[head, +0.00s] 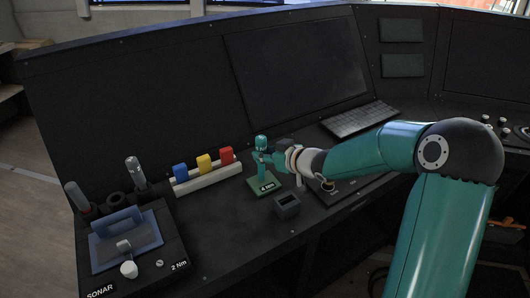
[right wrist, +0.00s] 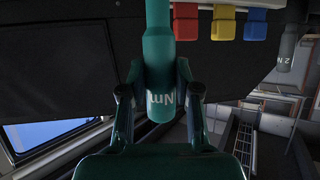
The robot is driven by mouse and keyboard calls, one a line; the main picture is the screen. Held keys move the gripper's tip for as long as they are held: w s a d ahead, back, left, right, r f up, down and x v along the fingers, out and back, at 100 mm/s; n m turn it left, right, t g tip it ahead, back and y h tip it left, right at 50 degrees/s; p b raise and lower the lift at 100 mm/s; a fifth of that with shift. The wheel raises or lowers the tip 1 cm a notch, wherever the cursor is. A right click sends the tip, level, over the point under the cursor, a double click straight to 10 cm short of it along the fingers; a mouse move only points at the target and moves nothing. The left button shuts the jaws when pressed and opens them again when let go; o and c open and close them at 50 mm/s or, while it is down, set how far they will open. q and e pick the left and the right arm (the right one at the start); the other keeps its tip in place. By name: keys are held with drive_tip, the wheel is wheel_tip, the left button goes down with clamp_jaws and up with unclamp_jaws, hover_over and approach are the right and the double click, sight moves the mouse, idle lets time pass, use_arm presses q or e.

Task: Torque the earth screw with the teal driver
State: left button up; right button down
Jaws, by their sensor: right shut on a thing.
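The teal driver (head: 261,144) stands upright over its teal stand marked "4 Nm" (head: 264,187); I cannot tell whether it still touches the stand. My right gripper (head: 264,158) is shut around the driver. In the right wrist view the driver (right wrist: 158,50) sits between the two fingers of this gripper (right wrist: 160,85), with "Nm" readable upside down on it. A black SONAR unit (head: 180,244) at the front left carries a "2 Nm" label and a small screw head (head: 159,263), possibly the earth screw. My left gripper is out of view.
A small dark box (head: 287,205) lies right of the stand. A keyboard (head: 360,119) lies farther back.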

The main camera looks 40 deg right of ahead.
sight(258, 136)
wheel_tip(258, 136, up, 6)
drive_tip(key=p, duration=0.5)
idle(0.6)
